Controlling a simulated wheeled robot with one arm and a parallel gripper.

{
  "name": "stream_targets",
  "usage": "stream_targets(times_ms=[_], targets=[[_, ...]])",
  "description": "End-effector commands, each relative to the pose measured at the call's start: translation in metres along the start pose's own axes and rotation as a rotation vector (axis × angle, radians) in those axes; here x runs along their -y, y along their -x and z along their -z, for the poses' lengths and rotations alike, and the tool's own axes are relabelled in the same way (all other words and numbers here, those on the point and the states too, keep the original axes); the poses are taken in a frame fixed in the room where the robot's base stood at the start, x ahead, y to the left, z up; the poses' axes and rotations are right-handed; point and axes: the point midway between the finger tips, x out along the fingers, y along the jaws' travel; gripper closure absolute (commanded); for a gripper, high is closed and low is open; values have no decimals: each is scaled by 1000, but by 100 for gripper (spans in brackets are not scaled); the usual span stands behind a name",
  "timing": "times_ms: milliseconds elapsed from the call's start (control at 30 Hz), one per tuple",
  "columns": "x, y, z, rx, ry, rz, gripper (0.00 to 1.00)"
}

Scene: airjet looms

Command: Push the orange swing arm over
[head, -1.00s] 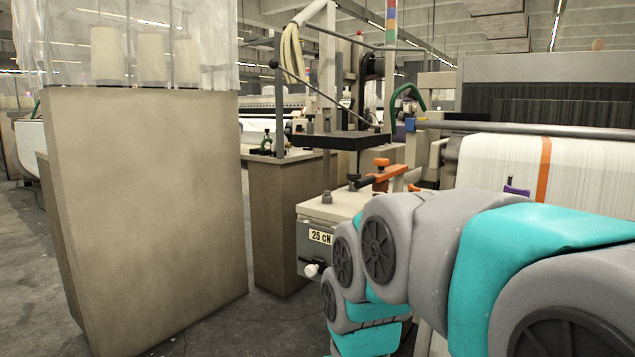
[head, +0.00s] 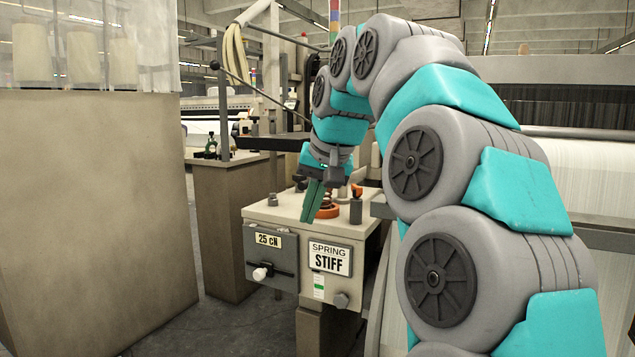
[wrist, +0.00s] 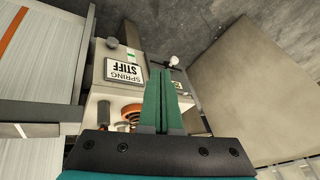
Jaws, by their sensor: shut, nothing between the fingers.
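The orange swing arm is mostly hidden behind my gripper in the head view. An orange end (head: 357,190) and a round orange part (head: 327,211) show on the beige box (head: 285,212). In the wrist view the orange round part (wrist: 132,109) lies left of my fingers, partly covered by the gripper body. My gripper (head: 308,220) is shut and empty, with its green fingers pointing down over the box top. The fingers also show in the wrist view (wrist: 163,72). I cannot tell whether they touch anything.
The box front has a "SPRING STIFF" label (head: 329,258), a "25 CN" label (head: 268,240) and a white knob (head: 260,273). A dark post (head: 356,210) stands on its top. A beige cabinet (head: 95,210) stands left, the loom's white warp (head: 590,180) right. Floor shows between the cabinets.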

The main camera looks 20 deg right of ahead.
Motion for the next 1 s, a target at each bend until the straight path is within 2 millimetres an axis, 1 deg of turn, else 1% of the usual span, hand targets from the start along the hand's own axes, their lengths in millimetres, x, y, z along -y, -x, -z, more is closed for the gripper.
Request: stream_targets(times_ms=[33,133,300,400,500,600,1000], targets=[[-3,8,14,-26,-27,9,100],[-11,22,36,-69,-81,21,100],[-27,45,66,-136,-170,41,100],[-36,56,80,-172,-215,51,100],[-44,65,89,-199,-251,59,100],[-49,69,93,-211,-272,61,100],[-52,72,96,-221,-286,64,100]])
